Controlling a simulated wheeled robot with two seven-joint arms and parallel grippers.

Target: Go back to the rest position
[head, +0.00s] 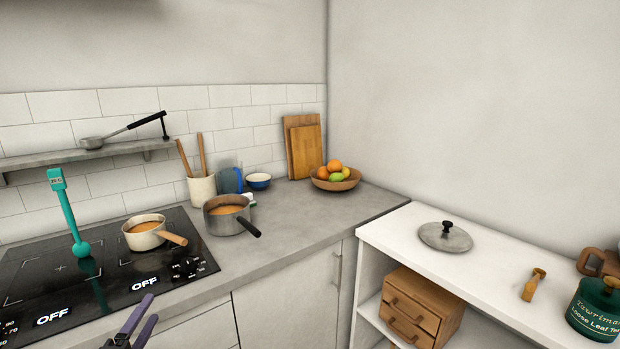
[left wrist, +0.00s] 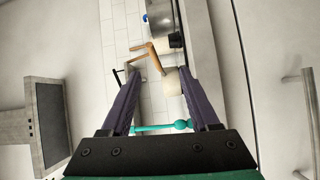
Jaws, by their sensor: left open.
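My left gripper (head: 137,318) shows at the bottom edge of the head view, in front of the counter's front edge. In the left wrist view its two purple fingers (left wrist: 162,85) are spread apart with nothing held between them. A teal utensil (left wrist: 160,127) crosses the view beyond the fingers there. It stands upright over the hob in the head view (head: 67,212). My right gripper is in neither view.
The black hob (head: 110,290) carries a cream pan (head: 140,240). A grey pot (head: 222,224) and a fruit bowl (head: 322,184) stand on the counter. A white shelf unit (head: 390,235) at right holds a lid (head: 440,240) and a green tea canister (head: 590,318).

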